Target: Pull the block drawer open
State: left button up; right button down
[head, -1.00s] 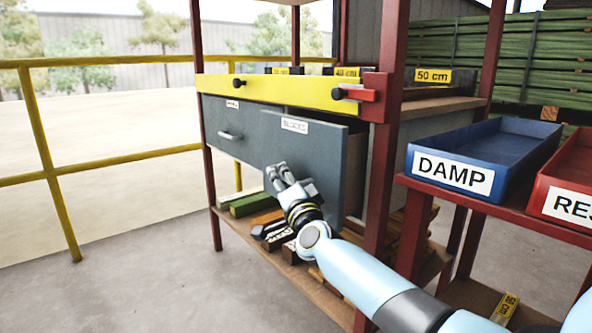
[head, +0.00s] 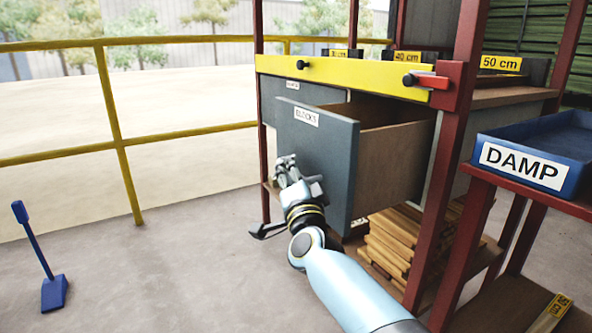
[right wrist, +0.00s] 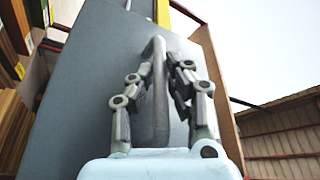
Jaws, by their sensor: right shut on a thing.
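The block drawer (head: 335,150) has a grey front with a "BLOCKS" label (head: 306,117) and a bare wooden side. It stands well out from the red-framed rack. Its front also shows in the right wrist view (right wrist: 85,90). My right gripper (head: 286,165) is at the drawer front, below the label. In the right wrist view my right gripper (right wrist: 160,75) has its fingers on both sides of the grey bar handle (right wrist: 159,100), shut on it. The handle is mostly hidden by the gripper in the head view. My left gripper is not in view.
A second grey drawer (head: 277,91) sits closed to the left. A yellow bar (head: 340,75) with black knobs and a red handle (head: 427,81) crosses above. Stacked wood (head: 390,245) lies on the shelf below. A blue "DAMP" tray (head: 560,150) stands at right. Floor at left is open, with a blue tool (head: 53,290).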

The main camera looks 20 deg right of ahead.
jog(key=shift+f, duration=0.1)
jog(key=c, duration=1.3)
grip_release()
jog(key=shift+c, duration=0.2)
jog(key=shift+s, duration=0.1)
jog(key=v, duration=0.7)
jog(key=shift+s, duration=0.2)
